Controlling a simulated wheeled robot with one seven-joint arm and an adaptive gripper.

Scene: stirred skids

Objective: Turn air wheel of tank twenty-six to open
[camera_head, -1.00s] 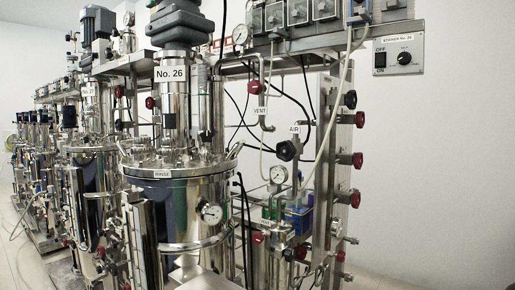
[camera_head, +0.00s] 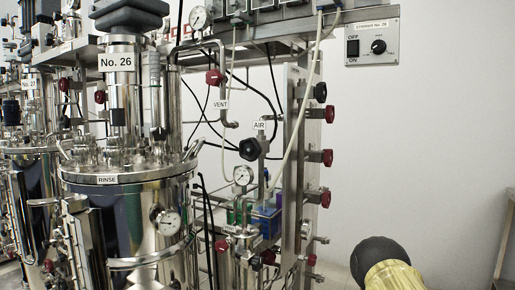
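Tank No. 26 (camera_head: 134,215) is the shiny steel vessel at the left, with its number sign (camera_head: 118,62) above the lid. The AIR wheel (camera_head: 250,149) is a dark, lobed knob right of the tank, just below the AIR label (camera_head: 259,125). Its face points roughly toward me, and nothing touches it. I cannot tell from its look whether its valve is open or shut. My gripper is not in view.
The VENT valve's red knob (camera_head: 214,77) is up and left of the AIR wheel. A pressure gauge (camera_head: 242,175) and tubes hang close below. Red knobs (camera_head: 327,157) line the steel post. A black-and-gold rounded part (camera_head: 383,262), unclear to me, is at the lower right.

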